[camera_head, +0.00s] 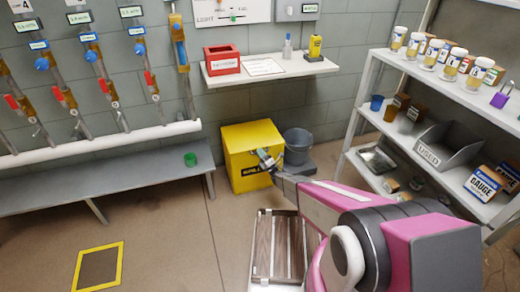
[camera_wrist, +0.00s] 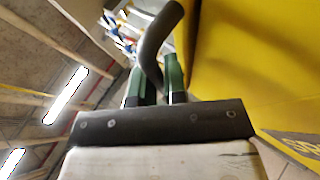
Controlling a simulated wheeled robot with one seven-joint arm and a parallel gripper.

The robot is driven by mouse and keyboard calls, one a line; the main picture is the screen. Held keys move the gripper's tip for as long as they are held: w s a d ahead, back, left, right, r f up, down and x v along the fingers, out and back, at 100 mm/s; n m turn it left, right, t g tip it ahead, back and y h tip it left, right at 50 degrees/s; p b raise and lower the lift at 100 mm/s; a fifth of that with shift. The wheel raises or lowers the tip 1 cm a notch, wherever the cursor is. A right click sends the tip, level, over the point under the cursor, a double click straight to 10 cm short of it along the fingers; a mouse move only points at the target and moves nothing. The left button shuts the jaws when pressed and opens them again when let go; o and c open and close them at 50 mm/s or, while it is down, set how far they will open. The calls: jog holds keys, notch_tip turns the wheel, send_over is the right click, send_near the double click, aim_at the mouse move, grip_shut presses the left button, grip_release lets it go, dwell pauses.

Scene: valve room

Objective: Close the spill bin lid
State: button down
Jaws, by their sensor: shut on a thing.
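The yellow spill bin (camera_head: 238,172) stands on the floor against the back wall, a dark label on its front. Its yellow lid (camera_head: 250,134) covers the top in the head view; whether a gap is left under it I cannot tell. My gripper (camera_head: 265,158) is at the bin's front right. In the wrist view, the green fingers of my gripper (camera_wrist: 157,80) are shut on a dark curved handle (camera_wrist: 158,35). Where the handle joins is hidden. The bin's yellow surface (camera_wrist: 250,55) fills the right of that view.
A grey bucket (camera_head: 298,142) stands just right of the bin. White shelving (camera_head: 400,137) with jars and boxes is on the right. A wall shelf (camera_head: 285,70) hangs above the bin. The floor at left front is open.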

jog(key=shift+w+f, duration=0.1)
jog(key=shift+f, duration=0.35)
jog(key=c, duration=1.4)
grip_release()
jog(key=shift+c, duration=0.2)
jog(key=shift+f, duration=0.1)
